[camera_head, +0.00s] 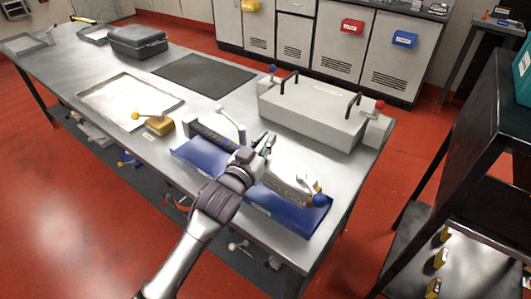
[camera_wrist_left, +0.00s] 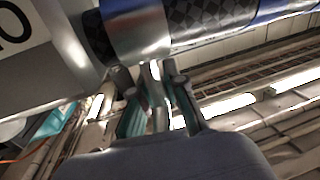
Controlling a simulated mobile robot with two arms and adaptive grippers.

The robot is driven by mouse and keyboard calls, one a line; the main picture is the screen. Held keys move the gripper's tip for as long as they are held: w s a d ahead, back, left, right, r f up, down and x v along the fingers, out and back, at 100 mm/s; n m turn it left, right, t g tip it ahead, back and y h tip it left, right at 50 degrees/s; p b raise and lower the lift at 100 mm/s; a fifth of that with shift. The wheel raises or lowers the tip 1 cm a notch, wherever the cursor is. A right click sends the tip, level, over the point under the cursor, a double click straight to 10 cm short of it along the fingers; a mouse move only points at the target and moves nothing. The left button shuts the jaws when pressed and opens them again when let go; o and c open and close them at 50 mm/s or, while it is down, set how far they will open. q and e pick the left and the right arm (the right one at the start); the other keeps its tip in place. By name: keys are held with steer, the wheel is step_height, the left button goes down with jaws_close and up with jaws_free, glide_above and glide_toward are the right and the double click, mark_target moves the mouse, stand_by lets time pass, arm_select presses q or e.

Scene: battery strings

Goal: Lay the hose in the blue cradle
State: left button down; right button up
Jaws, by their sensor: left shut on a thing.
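The blue cradle (camera_head: 203,158) is a long tray on the steel table, near its front edge. A dark, ribbed length that looks like the hose (camera_head: 209,137) lies along its far left side. In the left wrist view a dark checkered hose (camera_wrist_left: 213,20) with a shiny metal collar (camera_wrist_left: 136,32) crosses just beyond the fingertips. My left gripper (camera_head: 262,146) is over the middle of the cradle and hides part of it. Its fingers (camera_wrist_left: 158,92) are close together at the collar, shut on the hose. Whether the hose touches the cradle floor cannot be told. My right gripper is not in view.
A grey box with two black handles (camera_head: 312,112) stands just behind the cradle. A yellow block (camera_head: 159,127) and a shallow tray (camera_head: 104,113) lie to the left. A dark mat (camera_head: 204,75) is farther back.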

arm_select(q)
step_height(320, 180, down, 4)
steer(key=shift+r, duration=0.2)
steer(key=c, duration=1.2)
jaws_free()
steer(key=shift+f, duration=0.15)
steer(key=v, duration=1.2)
steer(key=shift+b, duration=0.3)
steer(key=shift+a, duration=0.1)
